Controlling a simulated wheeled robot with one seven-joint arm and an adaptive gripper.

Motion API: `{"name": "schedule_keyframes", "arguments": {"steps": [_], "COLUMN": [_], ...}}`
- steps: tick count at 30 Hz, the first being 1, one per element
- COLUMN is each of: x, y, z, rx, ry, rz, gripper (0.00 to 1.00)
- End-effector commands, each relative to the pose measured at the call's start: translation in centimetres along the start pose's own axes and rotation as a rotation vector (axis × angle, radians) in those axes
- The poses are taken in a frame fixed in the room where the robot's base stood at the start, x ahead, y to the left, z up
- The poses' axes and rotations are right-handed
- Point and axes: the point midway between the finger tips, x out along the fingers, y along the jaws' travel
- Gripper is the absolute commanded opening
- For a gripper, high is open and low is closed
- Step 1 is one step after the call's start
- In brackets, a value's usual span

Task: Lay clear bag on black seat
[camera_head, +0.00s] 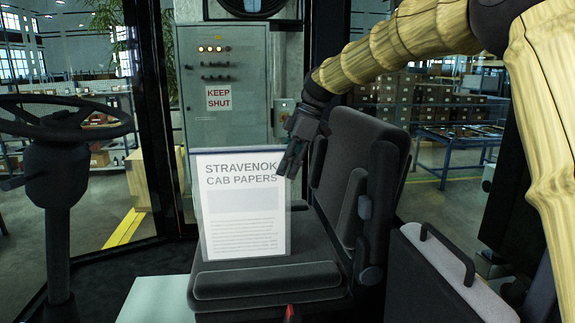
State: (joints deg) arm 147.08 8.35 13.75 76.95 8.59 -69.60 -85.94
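The clear bag (242,222) stands nearly upright with its printed face toward me, showing a white sheet headed "STRAVENOK CAB PAPERS". My gripper (287,168) reaches down from the upper right, and its fingers are at the bag's upper right edge. It looks shut on that edge, though the far finger is partly hidden. The black seat (312,245) is behind and under the bag, with its backrest on the right. The bag's lower edge is just above or touching the cushion near its front; I cannot tell which.
A steering wheel (66,120) on its column stands at the left. A dark case with a handle (440,285) is right of the seat. A pale flat panel (155,299) lies at front left. A grey control cabinet (226,85) is beyond the cab.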

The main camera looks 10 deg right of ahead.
Motion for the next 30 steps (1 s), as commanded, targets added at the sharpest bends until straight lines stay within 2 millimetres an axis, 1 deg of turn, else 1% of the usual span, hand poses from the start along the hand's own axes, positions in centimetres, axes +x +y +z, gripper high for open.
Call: {"name": "schedule_keyframes", "arguments": {"steps": [8, 11, 14, 17, 27, 30], "x": [-0.1, -0.3, -1.3, -2.7, -8.8, -10.3], "y": [0.0, 0.0, 0.1, 0.1, 0.1, 0.1], "z": [0.0, -0.1, 0.0, 0.0, 0.0, 0.0], "rx": [0.000, 0.000, -0.001, -0.002, 0.000, 0.000], "ry": [0.000, 0.000, 0.001, 0.002, 0.001, 0.001], "rz": [0.000, 0.001, 0.003, 0.005, 0.003, 0.003], "gripper": [0.39, 0.39, 0.39, 0.39, 0.39, 0.39]}}
